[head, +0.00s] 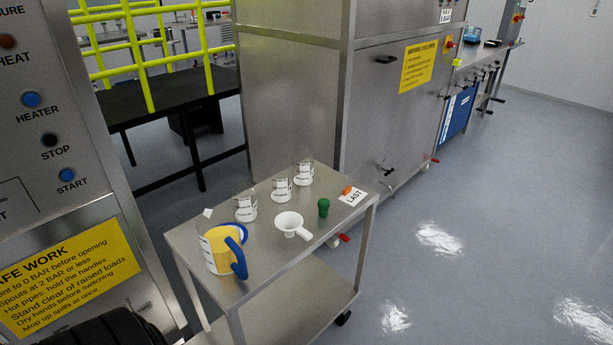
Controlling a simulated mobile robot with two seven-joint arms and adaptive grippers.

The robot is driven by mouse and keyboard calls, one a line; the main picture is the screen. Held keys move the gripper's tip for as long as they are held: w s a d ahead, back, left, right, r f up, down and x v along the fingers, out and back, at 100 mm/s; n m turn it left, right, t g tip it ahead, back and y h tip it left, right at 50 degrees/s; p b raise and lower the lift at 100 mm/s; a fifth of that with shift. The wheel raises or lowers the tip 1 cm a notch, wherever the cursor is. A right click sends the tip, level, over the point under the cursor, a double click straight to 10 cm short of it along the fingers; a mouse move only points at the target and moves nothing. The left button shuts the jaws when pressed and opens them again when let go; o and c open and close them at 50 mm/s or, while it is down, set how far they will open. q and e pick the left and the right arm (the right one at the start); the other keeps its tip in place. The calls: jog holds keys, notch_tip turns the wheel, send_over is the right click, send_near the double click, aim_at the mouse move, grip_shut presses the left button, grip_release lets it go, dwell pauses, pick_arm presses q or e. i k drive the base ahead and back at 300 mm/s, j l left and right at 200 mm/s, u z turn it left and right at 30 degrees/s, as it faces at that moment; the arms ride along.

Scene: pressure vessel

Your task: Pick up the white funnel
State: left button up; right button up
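The white funnel (288,220) lies on the top shelf of a steel trolley (262,270), near its middle. Its round mouth faces up and a short white tab or handle points toward the lower right. It stands apart from the things around it. Neither of my grippers shows in the head view. A dark ribbed shape at the bottom left edge is cut off, and I cannot tell what it is.
A yellow jug with a blue handle (239,262) stands left of the funnel, a green stopper-like piece (323,207) to its right. Several labelled clear beakers line the back edge. Floor right of the trolley is clear.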

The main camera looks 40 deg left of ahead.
aim_at(289, 221)
jog(key=i, duration=3.35)
jog(key=i+u, duration=0.2)
jog(key=u, duration=0.3)
jog(key=i+l+u, duration=0.1)
jog(key=u, duration=0.35)
jog(key=i+l+u, duration=0.2)
jog(key=u, duration=3.2)
jog(key=l, duration=0.1)
